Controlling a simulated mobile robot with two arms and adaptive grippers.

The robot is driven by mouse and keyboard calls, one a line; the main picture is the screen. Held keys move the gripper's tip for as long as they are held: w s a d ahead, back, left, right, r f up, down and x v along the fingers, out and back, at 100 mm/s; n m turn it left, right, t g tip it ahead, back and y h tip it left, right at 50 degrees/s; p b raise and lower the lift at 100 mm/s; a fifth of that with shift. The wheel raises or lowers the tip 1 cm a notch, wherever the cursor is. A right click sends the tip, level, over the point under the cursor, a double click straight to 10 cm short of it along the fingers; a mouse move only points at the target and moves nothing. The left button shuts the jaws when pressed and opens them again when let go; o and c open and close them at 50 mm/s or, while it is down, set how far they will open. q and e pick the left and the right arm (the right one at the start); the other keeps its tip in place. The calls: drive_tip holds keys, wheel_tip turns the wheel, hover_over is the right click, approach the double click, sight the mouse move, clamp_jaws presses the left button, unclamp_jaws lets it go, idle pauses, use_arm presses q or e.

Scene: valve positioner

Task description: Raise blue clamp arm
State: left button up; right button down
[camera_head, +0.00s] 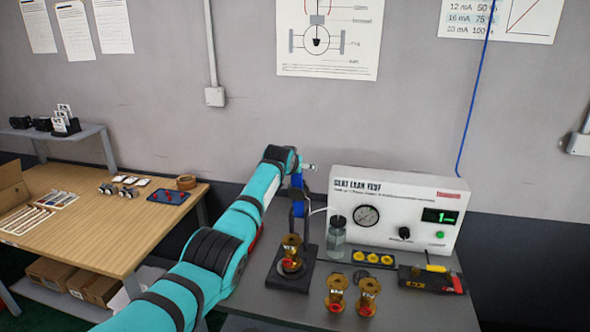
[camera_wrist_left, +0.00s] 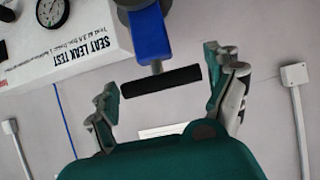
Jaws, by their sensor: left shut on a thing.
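The blue clamp arm (camera_head: 298,196) stands on the black clamp fixture (camera_head: 288,280), behind a brass valve (camera_head: 291,246). In the left wrist view the blue clamp arm (camera_wrist_left: 150,35) ends in a black crossbar handle (camera_wrist_left: 160,82). My right gripper is not in view.
The white seat leak test box (camera_head: 395,185) stands right of the clamp, with a glass jar (camera_head: 336,236) before it. Two brass valves (camera_head: 352,296) and a yellow-black tool (camera_head: 432,280) are on the grey bench (camera_head: 420,315). A wooden table (camera_head: 95,230) is at left.

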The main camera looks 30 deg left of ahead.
use_arm(q)
drive_tip(key=shift+w+f, duration=0.15)
drive_tip(key=shift+f, duration=0.05)
idle(0.4)
drive_tip(key=o, duration=1.2)
drive_tip(key=shift+o, duration=1.2)
drive_tip(key=shift+w+a, duration=0.1)
drive_tip(key=shift+w, duration=0.1)
drive_tip(key=shift+s, duration=0.1)
drive_tip(key=shift+s+r, duration=0.3)
drive_tip(key=v, duration=1.1)
